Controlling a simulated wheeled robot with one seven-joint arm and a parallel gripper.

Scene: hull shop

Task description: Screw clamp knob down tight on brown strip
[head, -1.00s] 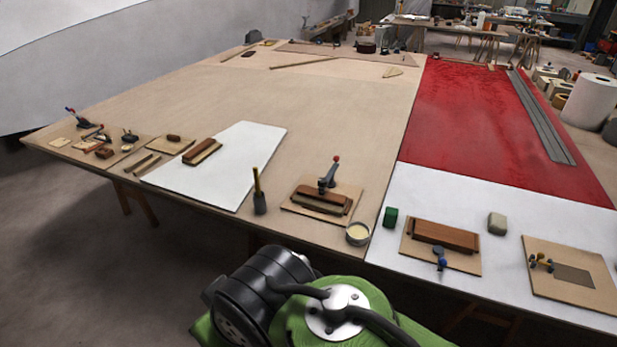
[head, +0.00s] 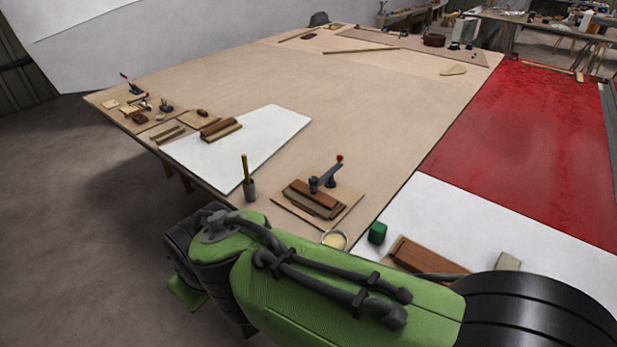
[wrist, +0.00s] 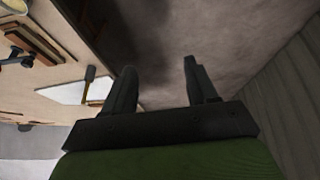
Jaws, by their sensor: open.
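A clamp with a red knob (head: 340,158) stands on a wooden board (head: 283,205) near the table's front edge, over brown strips (head: 312,198). Its arm lies over the strips; how tight it is I cannot tell. Another brown strip (head: 430,258) on the white area at right is partly hidden by my arm, and no blue knob shows there. The wrist view shows strips (wrist: 33,42) and a grey clamp part (wrist: 18,58) at the upper left. My gripper (wrist: 160,85) is open and empty, apart from them, with bare floor beyond its fingers.
A white sheet (head: 235,150) and small tools lie left. The middle of the table (head: 300,85) is clear.

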